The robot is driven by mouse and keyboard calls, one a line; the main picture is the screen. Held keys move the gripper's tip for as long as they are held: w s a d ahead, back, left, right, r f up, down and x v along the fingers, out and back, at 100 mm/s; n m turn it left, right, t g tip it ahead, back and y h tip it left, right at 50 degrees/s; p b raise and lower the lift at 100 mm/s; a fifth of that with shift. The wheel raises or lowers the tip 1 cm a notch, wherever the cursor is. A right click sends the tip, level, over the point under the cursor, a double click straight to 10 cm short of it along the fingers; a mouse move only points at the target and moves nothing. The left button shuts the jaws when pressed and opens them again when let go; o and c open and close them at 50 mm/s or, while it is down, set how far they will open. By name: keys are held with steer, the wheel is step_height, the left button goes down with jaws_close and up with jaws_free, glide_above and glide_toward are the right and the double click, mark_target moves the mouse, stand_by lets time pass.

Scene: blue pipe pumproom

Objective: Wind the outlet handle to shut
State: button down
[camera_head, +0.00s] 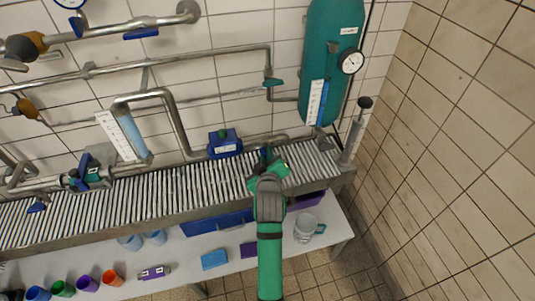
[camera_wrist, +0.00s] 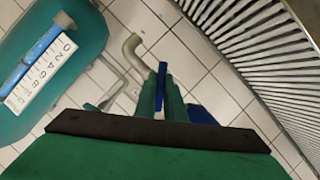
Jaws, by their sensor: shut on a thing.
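The outlet handle (camera_wrist: 160,88) is a narrow blue lever, seen nearly edge-on in the wrist view. My gripper (camera_wrist: 161,95) has its two green fingers closed on either side of it. In the head view my gripper (camera_head: 266,155) reaches over the slatted deck to the pipe below and left of the teal tank (camera_head: 332,50). There the handle is mostly hidden by my gripper. The tank also shows at the left of the wrist view (camera_wrist: 85,60). The handle's valve body and how far it is turned cannot be made out.
A blue device (camera_head: 225,143) sits on the pipe just left of my gripper. A pressure gauge (camera_head: 351,61) and a hand pump (camera_head: 355,130) stand to the right. The slatted deck (camera_head: 180,190) runs beneath. A mug (camera_head: 306,228) and several cups are on the white bench (camera_head: 185,273).

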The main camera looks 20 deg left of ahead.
steer(key=m+g+y, duration=0.1)
steer(key=m, duration=0.2)
steer(key=shift+d+g, duration=0.1)
steer(key=shift+g, duration=0.2)
steer(key=shift+d+m+g+y, duration=0.1)
steer(key=shift+m+g+y, duration=0.2)
steer(key=shift+m+y, duration=0.4)
steer(key=shift+f+m, duration=0.1)
steer(key=shift+m, duration=0.3)
steer(key=shift+s, duration=0.1)
steer(key=c, duration=1.8)
jaws_free()
steer(key=shift+c, duration=0.2)
